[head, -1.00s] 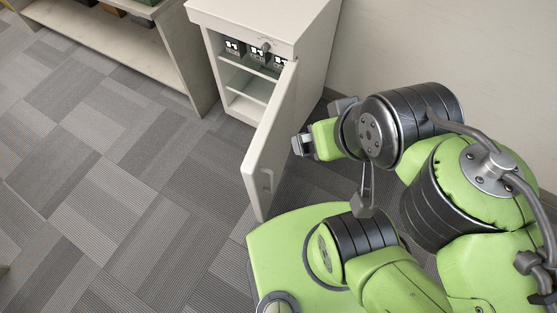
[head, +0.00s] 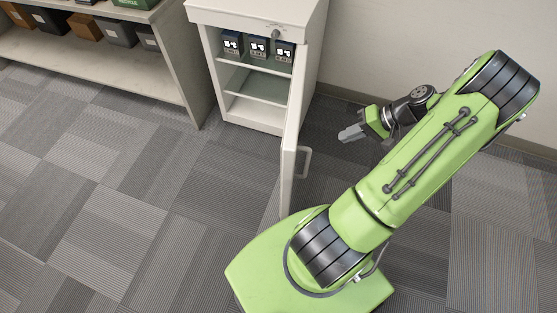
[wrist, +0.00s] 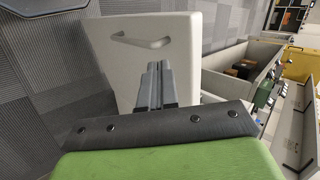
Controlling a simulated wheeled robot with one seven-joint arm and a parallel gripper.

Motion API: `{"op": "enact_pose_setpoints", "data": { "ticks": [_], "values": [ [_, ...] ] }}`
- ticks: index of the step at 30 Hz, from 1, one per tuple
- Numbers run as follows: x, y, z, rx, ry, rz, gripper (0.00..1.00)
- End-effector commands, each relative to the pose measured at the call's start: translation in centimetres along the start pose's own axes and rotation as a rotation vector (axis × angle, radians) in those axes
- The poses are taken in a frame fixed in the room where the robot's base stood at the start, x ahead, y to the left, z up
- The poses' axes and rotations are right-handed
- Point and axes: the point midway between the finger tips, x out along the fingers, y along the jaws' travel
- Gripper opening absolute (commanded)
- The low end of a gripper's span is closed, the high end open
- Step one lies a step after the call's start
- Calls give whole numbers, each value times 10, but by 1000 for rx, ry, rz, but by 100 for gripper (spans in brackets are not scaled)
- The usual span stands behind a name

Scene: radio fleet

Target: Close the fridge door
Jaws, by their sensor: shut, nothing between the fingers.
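The white fridge (head: 257,110) stands against the wall with its front open. Its door (head: 288,175) is hinged at the right and sticks out towards me, seen nearly edge-on. The door handle (head: 305,162) is on its right-hand, outer side. My gripper (head: 345,134) is to the right of the door, apart from it, with its fingers together and empty. In the wrist view the closed fingertips (wrist: 158,66) point at the outer face of the door (wrist: 120,75), below its handle (wrist: 140,41). I cannot tell the exact gap there.
Several dark boxes (head: 257,47) stand on the fridge's upper shelf. A white shelf unit (head: 110,72) with bins is at the left. The wall (head: 400,45) is behind my arm. The carpet (head: 120,220) left of the door is clear.

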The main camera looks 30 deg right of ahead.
Motion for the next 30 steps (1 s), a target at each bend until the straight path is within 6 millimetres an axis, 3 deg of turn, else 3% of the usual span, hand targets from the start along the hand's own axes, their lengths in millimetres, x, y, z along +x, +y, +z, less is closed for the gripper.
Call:
{"op": "enact_pose_setpoints", "data": {
  "ticks": [2,7,17,20,24,30],
  "values": [
    [2,17,1,21,30,-43,0],
    [15,19,1,24,36,-56,0],
    [87,16,0,26,31,-55,0],
    [108,14,-1,25,31,-55,0],
    [122,-6,-2,24,32,-53,0],
    [130,-15,-3,26,34,-51,0]
  ]
}}
